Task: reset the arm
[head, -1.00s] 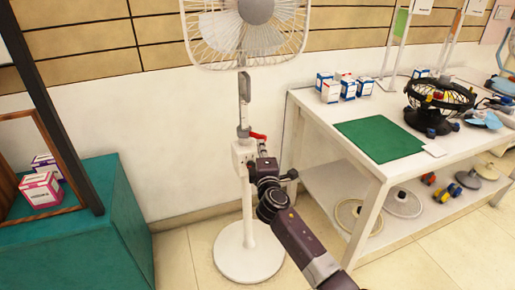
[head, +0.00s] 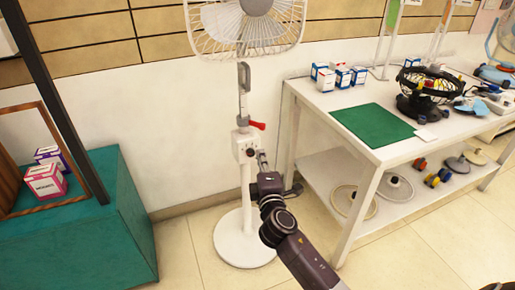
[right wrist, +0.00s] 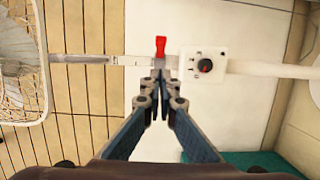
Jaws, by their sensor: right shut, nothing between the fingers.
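My right gripper (head: 262,158) is shut and empty. In the head view it lies just right of the pole of a white standing fan (head: 244,25), below the fan's red lever (head: 256,125) and beside its white control box (head: 243,149). In the right wrist view the closed fingertips (right wrist: 166,76) point at the pole between the red lever (right wrist: 160,46) and the control box with its dark knob (right wrist: 205,66). I cannot tell whether they touch it. My left gripper is not in view.
A white table (head: 318,99) with a green mat (head: 373,124), small boxes and a black fan (head: 425,88) stands right. Fan parts lie on its lower shelf. A teal cabinet (head: 120,215) stands left. The fan's round base (head: 244,240) rests on the tiled floor.

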